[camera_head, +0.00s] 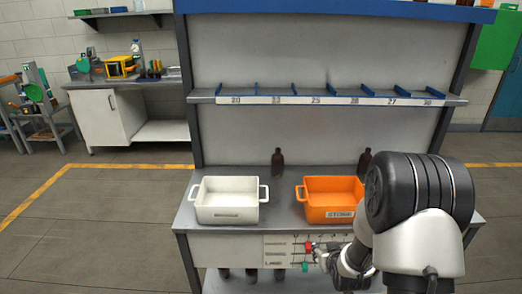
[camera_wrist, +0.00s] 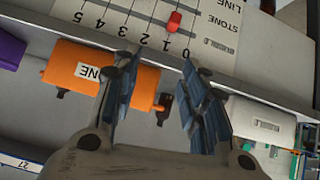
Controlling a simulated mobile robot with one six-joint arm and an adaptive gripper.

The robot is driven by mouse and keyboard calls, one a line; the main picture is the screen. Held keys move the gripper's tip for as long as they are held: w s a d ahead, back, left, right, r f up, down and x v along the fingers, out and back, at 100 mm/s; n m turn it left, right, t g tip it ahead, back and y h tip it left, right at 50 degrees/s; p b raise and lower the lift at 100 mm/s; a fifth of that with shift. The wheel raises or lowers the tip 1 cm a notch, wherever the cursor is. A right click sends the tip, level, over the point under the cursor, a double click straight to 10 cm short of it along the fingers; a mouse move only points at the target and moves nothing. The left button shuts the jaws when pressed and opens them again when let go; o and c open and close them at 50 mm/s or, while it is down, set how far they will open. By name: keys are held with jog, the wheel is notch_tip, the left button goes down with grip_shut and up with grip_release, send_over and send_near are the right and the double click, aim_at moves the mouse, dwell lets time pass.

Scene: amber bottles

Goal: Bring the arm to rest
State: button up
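My arm reaches in from the right in the head view, with its end in front of the bench's front panel (camera_head: 285,252). My gripper (camera_wrist: 160,64) shows in the wrist view with its two fingers apart and nothing between them. The panel, with a numbered scale and the words STONE LINE, shows beyond the fingertips (camera_wrist: 120,22). A red slider knob (camera_wrist: 174,22) on it stands apart from the fingers; it also shows in the head view (camera_head: 309,246). In the head view the gripper is partly hidden by my arm.
A white bin (camera_head: 228,213) and an orange bin (camera_head: 328,212) stand on the bench, the orange one close to my arm. Dark bottles stand behind (camera_head: 278,161) (camera_head: 365,159). A numbered shelf (camera_head: 330,100) runs above. A green knob (camera_head: 305,266) sits below the red one.

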jog(key=s+a+r+g, duration=0.1)
jog(key=s+a+r, duration=0.1)
jog(key=s+r, duration=0.6)
jog(key=s+a+r+g, duration=0.15)
jog(key=s+r, duration=0.35)
jog(key=r, duration=0.7)
jog(key=s+a+r+g, duration=0.1)
jog(key=s+r, duration=0.1)
jog(key=s, duration=0.8)
jog(key=s+a+r+m+g, duration=0.1)
jog(key=s+a+r, duration=0.1)
jog(key=s, duration=0.8)
jog(key=shift+s+r+g, duration=0.35)
jog(key=shift+s+r, duration=0.05)
jog(key=shift+r, duration=0.4)
